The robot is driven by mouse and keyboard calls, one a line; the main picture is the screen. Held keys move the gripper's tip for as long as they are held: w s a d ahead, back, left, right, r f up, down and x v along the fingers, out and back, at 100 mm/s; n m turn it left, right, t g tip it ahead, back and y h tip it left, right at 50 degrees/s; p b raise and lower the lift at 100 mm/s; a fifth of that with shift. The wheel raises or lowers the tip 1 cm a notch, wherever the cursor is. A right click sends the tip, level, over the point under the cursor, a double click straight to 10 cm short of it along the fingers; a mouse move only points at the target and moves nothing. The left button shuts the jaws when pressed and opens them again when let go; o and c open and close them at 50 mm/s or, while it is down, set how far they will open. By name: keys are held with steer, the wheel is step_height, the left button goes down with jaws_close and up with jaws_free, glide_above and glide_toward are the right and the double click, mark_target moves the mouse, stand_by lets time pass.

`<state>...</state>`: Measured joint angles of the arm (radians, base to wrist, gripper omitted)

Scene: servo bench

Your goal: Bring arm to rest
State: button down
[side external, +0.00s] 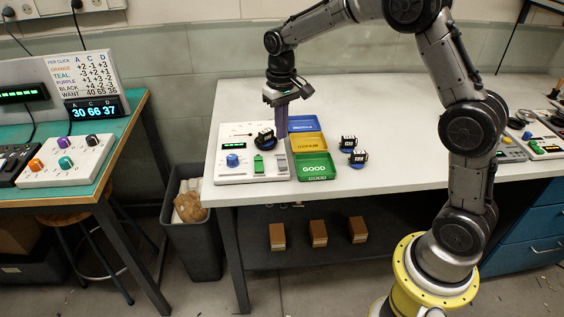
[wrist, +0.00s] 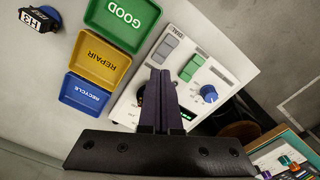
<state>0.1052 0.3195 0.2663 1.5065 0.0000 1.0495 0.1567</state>
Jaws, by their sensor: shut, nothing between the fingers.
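My gripper (side external: 281,134) points straight down with its fingers together and empty, over the white test box (side external: 226,170) close to the trays. In the wrist view the closed fingers (wrist: 161,74) cover part of the test box (wrist: 215,68). I cannot tell how far the fingertips are above the box.
Blue (side external: 305,123), yellow (side external: 308,142) and green (side external: 314,172) trays stand right of the box, appearing empty. Two more servos (side external: 348,143) (side external: 357,158) stand on the white bench (side external: 400,110). The bench beyond them is largely clear. A teal side bench (side external: 60,192) stands left.

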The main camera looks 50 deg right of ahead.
steer(key=shift+r, duration=0.15)
steer(key=s+a+r+n+t, duration=0.1)
steer(key=s+a+r+t, duration=0.25)
steer(key=s+r, duration=0.95)
steer(key=s+f+n+t, duration=0.1)
steer(key=s, duration=0.6)
steer(key=s+a+f+n+t, duration=0.1)
steer(key=s+f, duration=0.1)
steer(key=s, duration=0.6)
steer(key=shift+s+f, duration=0.2)
steer(key=shift+f, duration=0.05)
